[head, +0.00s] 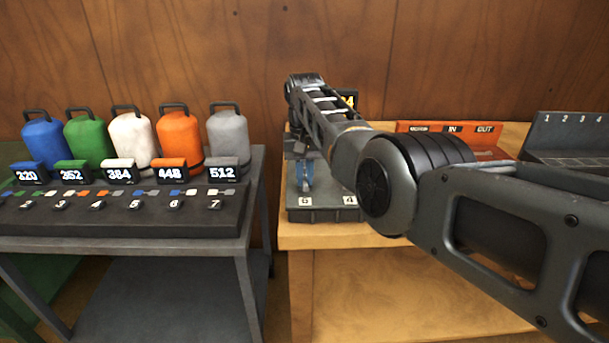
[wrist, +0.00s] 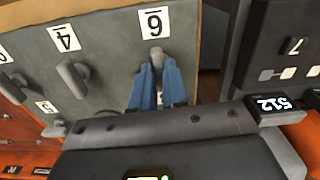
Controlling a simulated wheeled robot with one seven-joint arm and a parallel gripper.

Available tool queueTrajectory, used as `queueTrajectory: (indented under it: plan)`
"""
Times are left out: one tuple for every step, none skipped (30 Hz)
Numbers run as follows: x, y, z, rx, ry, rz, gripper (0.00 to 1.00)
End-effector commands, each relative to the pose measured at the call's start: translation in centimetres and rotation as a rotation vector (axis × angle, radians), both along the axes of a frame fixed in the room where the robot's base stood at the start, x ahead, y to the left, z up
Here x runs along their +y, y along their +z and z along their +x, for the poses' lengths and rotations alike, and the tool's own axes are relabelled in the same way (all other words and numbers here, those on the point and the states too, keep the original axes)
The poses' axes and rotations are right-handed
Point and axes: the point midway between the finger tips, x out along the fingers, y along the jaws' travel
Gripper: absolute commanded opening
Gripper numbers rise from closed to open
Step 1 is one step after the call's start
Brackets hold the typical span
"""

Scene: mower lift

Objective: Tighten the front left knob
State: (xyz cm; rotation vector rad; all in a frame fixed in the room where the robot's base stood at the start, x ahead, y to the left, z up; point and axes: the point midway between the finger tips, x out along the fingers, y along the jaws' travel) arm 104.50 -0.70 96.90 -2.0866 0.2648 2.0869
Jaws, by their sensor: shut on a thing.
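A grey box (head: 325,214) with numbered labels stands on the wooden bench. The wrist view shows its grey panel (wrist: 108,45) with several grey knobs. My gripper (wrist: 157,68) has blue fingers and is shut on the grey knob (wrist: 155,54) beside the label that reads 6 when turned upright. Only the knob's top shows past the fingertips. In the head view my gripper (head: 305,178) is at the box's near left part, and the knob is hidden there. Another knob (wrist: 73,79) sits by label 4, apart from my gripper.
A dark cart (head: 120,222) on the left carries several coloured weights and numbered tags. The grey 512 weight (head: 227,135) is nearest the box. An orange tray (head: 455,140) and a dark numbered rack (head: 565,140) stand right, partly behind my arm. A gap separates cart and bench.

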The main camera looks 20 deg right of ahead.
Motion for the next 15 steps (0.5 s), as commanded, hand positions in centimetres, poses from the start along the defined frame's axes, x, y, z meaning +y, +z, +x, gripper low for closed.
queueTrajectory:
  plan:
    - [0.01, 0.02, 0.00, 0.000, -0.017, 0.000, 0.00]
    - [0.01, 0.02, -0.01, 0.000, -0.027, 0.000, 0.00]
    - [0.01, 0.02, 0.00, 0.000, -0.038, 0.000, 0.00]
    - [0.00, 0.02, 0.00, 0.000, -0.047, 0.000, 0.00]
    - [0.01, 0.02, 0.00, 0.000, -0.053, 0.000, 0.00]
    - [0.01, 0.02, -0.01, 0.000, -0.060, 0.000, 0.00]
    - [0.00, 0.02, -0.01, 0.000, -0.064, 0.000, 0.00]
    - [0.01, 0.03, 0.00, 0.000, -0.068, 0.000, 0.00]
    - [0.00, 0.03, 0.00, 0.000, -0.072, 0.000, 0.00]
    - [0.00, 0.03, 0.00, 0.000, -0.075, 0.000, 0.00]
    - [0.00, 0.03, 0.00, 0.000, -0.077, 0.000, 0.00]
    - [0.00, 0.03, 0.00, 0.000, -0.078, 0.000, 0.00]
    - [0.00, 0.03, 0.00, 0.000, -0.079, 0.000, 0.00]
    - [0.00, 0.03, 0.00, 0.000, -0.079, 0.000, 0.00]
    - [0.00, 0.03, 0.00, 0.000, -0.079, 0.000, 0.00]
